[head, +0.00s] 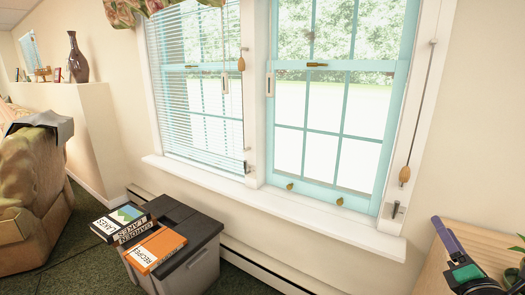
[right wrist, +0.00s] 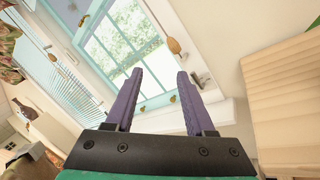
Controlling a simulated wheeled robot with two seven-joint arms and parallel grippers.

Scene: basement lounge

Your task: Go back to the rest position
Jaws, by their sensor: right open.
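My right gripper (head: 447,240) shows at the lower right of the head view, beside the wooden surface at the right edge. In the right wrist view its two purple fingers (right wrist: 157,95) stand apart with nothing between them. The window and its sill are seen beyond the fingers. My left gripper is in neither view.
A dark-lidded grey bin (head: 196,255) stands below the window (head: 325,100) with several books (head: 156,248) on top. A brown armchair (head: 30,180) is at the left. A light wooden surface (head: 432,275) with a plant (head: 518,248) is at the right. Green carpet lies between armchair and bin.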

